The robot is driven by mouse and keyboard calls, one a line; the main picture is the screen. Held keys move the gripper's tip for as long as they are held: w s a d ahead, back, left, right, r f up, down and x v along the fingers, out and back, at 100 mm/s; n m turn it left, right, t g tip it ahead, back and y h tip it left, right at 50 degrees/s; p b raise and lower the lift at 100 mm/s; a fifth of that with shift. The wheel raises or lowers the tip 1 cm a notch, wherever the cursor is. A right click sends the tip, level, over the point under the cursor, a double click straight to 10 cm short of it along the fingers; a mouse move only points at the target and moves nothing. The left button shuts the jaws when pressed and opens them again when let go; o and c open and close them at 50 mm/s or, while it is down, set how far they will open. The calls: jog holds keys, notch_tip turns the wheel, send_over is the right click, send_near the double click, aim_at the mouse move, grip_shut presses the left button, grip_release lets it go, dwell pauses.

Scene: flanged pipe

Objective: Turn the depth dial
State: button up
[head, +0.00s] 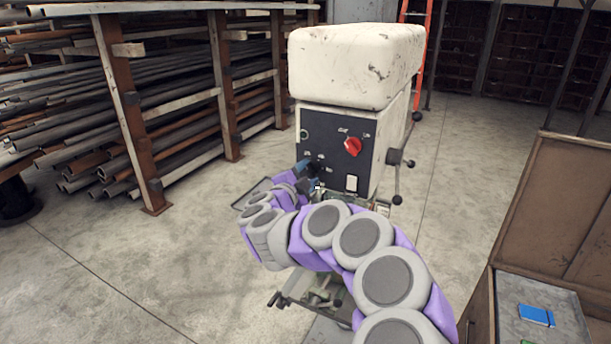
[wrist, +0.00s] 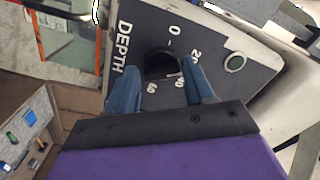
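The depth dial (wrist: 163,63) is a black round knob on the dark panel (wrist: 215,45) of a white machine, beside the word DEPTH and printed numbers. In the wrist view my gripper (wrist: 161,72) has its two blue fingers apart, one on each side of the dial. I cannot tell whether either finger touches it. In the head view my gripper (head: 307,171) is at the lower part of the panel, and the dial is largely hidden there.
A red knob (head: 353,147) sits on the panel above and right of my gripper. A handle with ball-ended levers (head: 396,165) sticks out at the machine's right. A pipe rack (head: 130,100) stands left. A cabinet with a blue notebook (head: 537,315) is at lower right.

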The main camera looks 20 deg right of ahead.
jog(key=shift+o, duration=1.4)
jog(key=v, duration=1.7)
jog(key=shift+a, duration=0.25)
jog(key=shift+f, duration=0.1)
